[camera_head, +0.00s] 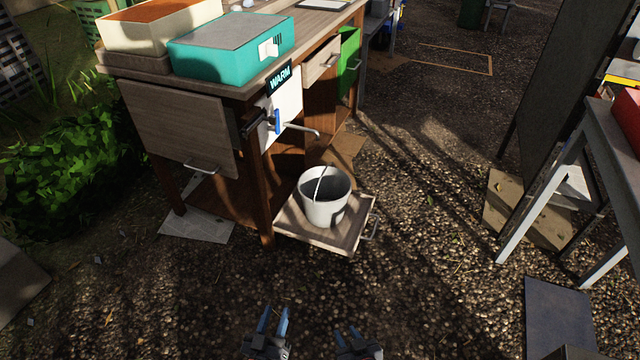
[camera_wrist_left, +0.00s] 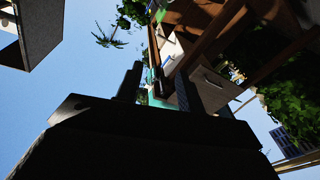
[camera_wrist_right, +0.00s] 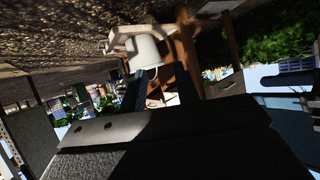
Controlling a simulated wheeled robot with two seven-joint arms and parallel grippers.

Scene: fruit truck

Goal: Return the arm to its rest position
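My left gripper (camera_head: 273,325) is at the bottom of the head view, low in front of the wooden workbench. Its two fingers stand apart with nothing between them. My right gripper (camera_head: 347,335) is just to its right, and its fingers also look apart and empty. In the left wrist view the two dark fingers (camera_wrist_left: 157,85) are spread, with the tilted bench beyond.
A white bucket (camera_head: 325,197) stands on a low pulled-out board (camera_head: 290,222) of the workbench (camera_head: 263,190). Above it is a tap (camera_head: 303,130) beside a "WARM" sign (camera_head: 279,79). A teal box (camera_head: 215,62) sits on top. A grey-legged table (camera_head: 547,195) stands at right. Gravel between is open.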

